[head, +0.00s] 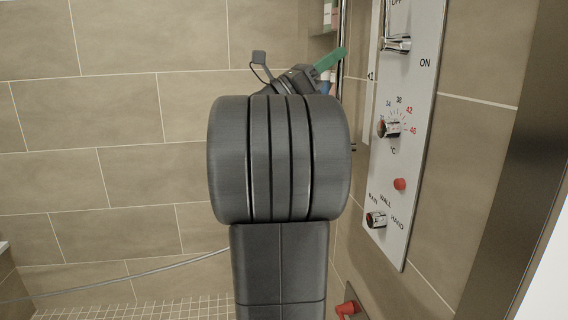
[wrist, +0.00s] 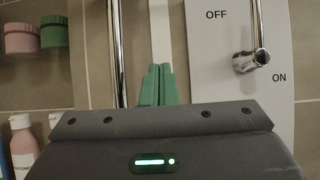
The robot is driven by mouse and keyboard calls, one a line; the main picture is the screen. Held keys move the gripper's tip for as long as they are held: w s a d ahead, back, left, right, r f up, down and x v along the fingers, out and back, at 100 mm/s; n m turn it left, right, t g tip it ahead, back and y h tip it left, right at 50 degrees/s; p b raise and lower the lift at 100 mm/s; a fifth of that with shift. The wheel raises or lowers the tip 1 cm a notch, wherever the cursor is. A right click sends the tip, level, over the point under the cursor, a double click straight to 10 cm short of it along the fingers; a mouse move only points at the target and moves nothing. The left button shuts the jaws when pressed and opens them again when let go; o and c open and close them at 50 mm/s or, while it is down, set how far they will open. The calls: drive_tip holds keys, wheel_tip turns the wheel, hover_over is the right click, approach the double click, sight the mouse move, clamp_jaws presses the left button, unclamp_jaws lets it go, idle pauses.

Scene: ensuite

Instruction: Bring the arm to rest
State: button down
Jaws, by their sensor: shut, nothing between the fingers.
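My arm stands in the middle of the head view and hides much of what is behind it. My gripper, with green fingers, shows beyond the arm in the head view (head: 330,60) and in the wrist view (wrist: 157,84). The fingers are together and nothing is between them. In the wrist view they point toward the tiled wall, between a chrome rail (wrist: 118,50) on the left and the shower panel (wrist: 215,75) on the right. I cannot tell how close the fingertips are to either.
The panel carries an OFF/ON lever (head: 397,44), a temperature knob (head: 388,128), a red button (head: 400,184) and a RAIN/WALL/HAND knob (head: 376,219). A red fitting (head: 349,308) sits low. Pink (wrist: 20,36) and green (wrist: 54,33) jars and bottles (wrist: 24,140) stand left of my gripper.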

drive_tip(key=s+a+f, duration=0.1)
drive_tip(key=a+f, duration=0.5)
drive_tip(key=f, duration=0.3)
drive_tip(key=shift+f, duration=0.25)
drive_tip(key=shift+s+f, duration=0.1)
